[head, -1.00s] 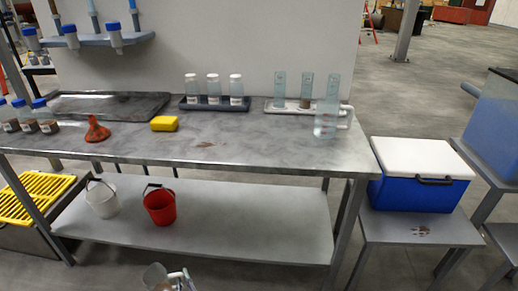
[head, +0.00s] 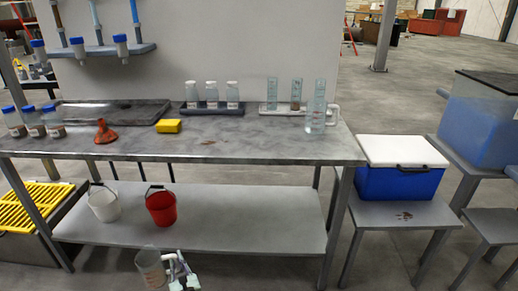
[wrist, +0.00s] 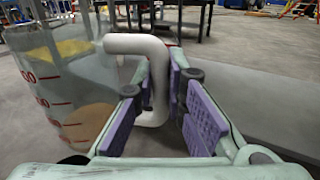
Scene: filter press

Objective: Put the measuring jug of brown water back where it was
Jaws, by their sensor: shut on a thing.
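A clear measuring jug (head: 150,267) with a white handle hangs in my gripper (head: 182,275) at the bottom of the head view, in front of the bench and below its top. In the wrist view my gripper (wrist: 163,100) is shut with its purple pads around the white handle (wrist: 140,46). The jug (wrist: 62,85) shows red markings there, and a brownish patch low inside it. Another clear jug (head: 316,112) with a white handle stands at the tray's right front.
The bench (head: 225,150) has a yellow sponge (head: 168,126), an orange funnel (head: 105,133), a dark rack (head: 212,108) of bottles and a dark tray (head: 110,113). White and red buckets (head: 161,207) stand on the lower shelf. A blue cooler (head: 400,182) stands right of the bench.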

